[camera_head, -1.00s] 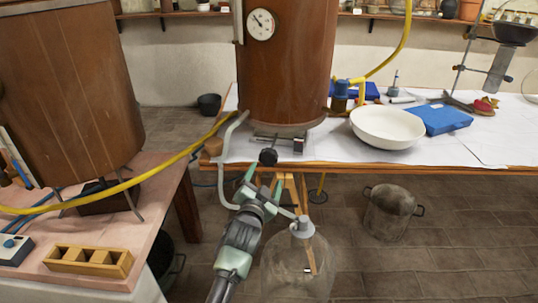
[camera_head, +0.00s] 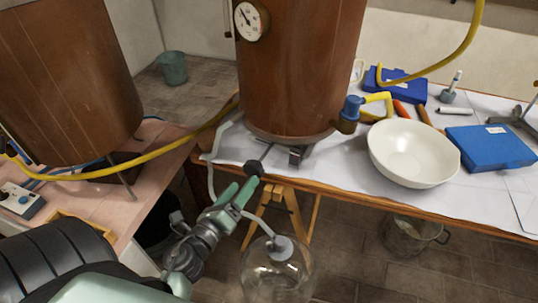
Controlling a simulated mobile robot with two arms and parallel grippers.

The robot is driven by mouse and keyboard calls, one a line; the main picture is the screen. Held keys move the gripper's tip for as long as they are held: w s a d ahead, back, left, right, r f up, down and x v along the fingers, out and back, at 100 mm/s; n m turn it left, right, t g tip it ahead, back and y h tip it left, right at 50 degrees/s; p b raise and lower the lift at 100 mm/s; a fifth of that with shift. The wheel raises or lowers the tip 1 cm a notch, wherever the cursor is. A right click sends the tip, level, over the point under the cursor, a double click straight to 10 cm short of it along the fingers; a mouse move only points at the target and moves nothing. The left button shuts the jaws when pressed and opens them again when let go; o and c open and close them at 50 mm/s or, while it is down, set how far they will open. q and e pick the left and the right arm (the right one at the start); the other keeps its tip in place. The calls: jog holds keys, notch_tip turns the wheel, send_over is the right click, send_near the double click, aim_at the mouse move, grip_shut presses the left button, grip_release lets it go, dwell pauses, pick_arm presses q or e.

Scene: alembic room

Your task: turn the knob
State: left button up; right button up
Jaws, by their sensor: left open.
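A black round knob (camera_head: 254,168) sits at the front edge of the table, below the large copper-brown vessel (camera_head: 300,60). My left gripper (camera_head: 241,187) reaches up from the lower left, with its green fingers open and pointing at the knob. The fingertips are right at the knob's near side and overlap its lower edge in the picture. I cannot tell whether they touch it. My right gripper is not in view.
A glass carboy (camera_head: 275,275) with a hose stands below the knob. A white bowl (camera_head: 412,150), blue cases (camera_head: 490,148) and a blue-and-yellow fitting (camera_head: 350,112) are on the right table. A second brown vessel (camera_head: 65,85) is on the left, with a yellow hose (camera_head: 150,155) between.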

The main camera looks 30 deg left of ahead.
aim_at(251, 172)
pick_arm(q)
jog(key=shift+w+a+r, duration=0.15)
jog(key=shift+w+r, duration=0.05)
jog(key=shift+w, duration=0.05)
jog(key=w, duration=0.2)
jog(key=w+p, duration=0.1)
jog(key=w, duration=0.4)
jog(key=shift+a+f+p, duration=0.1)
jog(key=shift+a+p, duration=0.15)
jog(key=shift+p, duration=0.15)
jog(key=c, duration=1.4)
jog(key=shift+o, duration=0.2)
jog(key=shift+n, duration=0.4)
